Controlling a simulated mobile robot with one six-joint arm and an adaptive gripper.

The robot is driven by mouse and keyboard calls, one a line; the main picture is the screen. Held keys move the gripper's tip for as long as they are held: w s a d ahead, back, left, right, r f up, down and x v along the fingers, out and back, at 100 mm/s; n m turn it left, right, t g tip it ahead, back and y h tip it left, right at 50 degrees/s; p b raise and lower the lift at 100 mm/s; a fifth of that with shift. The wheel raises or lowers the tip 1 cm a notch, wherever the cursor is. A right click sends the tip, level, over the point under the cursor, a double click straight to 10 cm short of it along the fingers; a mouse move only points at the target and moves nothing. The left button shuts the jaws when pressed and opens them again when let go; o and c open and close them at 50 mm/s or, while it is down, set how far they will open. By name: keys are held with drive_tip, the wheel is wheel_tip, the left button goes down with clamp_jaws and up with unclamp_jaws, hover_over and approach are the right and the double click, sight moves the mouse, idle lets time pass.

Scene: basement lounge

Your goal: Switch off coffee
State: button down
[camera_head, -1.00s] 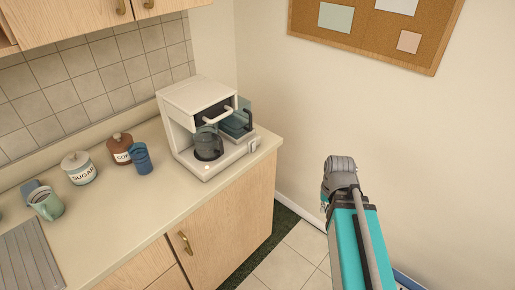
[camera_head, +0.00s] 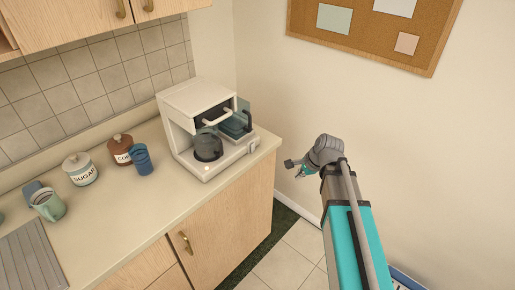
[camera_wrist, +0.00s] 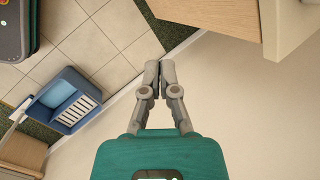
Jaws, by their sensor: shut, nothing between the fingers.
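The white coffee machine (camera_head: 188,98) stands on the counter near its right end, with a dark glass pot (camera_head: 208,146) in it. A small switch (camera_head: 253,146) sits at the right of the machine's base, and a small pale spot shows on the base's front. My gripper shows in the wrist view (camera_wrist: 159,68) with its two fingers together and nothing between them. In the head view, my wrist is right of the counter's end, apart from the machine; the fingers are hard to make out there. The wrist view does not show the coffee machine.
The counter (camera_head: 110,215) holds a sugar jar (camera_head: 80,170), a brown jar (camera_head: 119,150), a blue cup (camera_head: 142,160) and a green mug (camera_head: 48,205). The wall with a corkboard (camera_head: 345,38) is behind my arm. A blue crate-like thing (camera_wrist: 62,88) is on the floor.

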sight(253, 150)
drive_tip(key=w+a+r+m+t+y, duration=0.1)
drive_tip(key=w+a+r+m, duration=0.1)
drive_tip(key=w+a+m, duration=0.1)
drive_tip(key=w+a+r+m+t+y+p, duration=0.1)
drive_tip(key=w+a+r+m+y, duration=0.1)
drive_tip(key=w+m, duration=0.4)
drive_tip(key=shift+a+r+m, duration=0.6)
drive_tip(key=shift+a+m, duration=0.15)
drive_tip(key=shift+m, duration=0.35)
drive_tip(key=shift+w+a+f, duration=0.1)
drive_tip(key=shift+w+f, duration=0.05)
drive_tip(key=shift+w, duration=0.05)
drive_tip(key=b+x, duration=0.6)
drive_tip(key=x, duration=0.3)
drive_tip(key=shift+w+a+f+b, duration=0.1)
drive_tip(key=shift+a+b, duration=0.1)
drive_tip(key=shift+b, duration=0.2)
drive_tip(key=shift+w+a+f, duration=0.15)
drive_tip(key=shift+w+a, duration=0.05)
drive_tip(key=shift+a, duration=0.05)
drive_tip(key=shift+w+a, duration=0.4)
drive_tip(key=shift+a, duration=0.4)
drive_tip(key=shift+w+a, duration=0.45)
drive_tip(key=shift+a, duration=0.35)
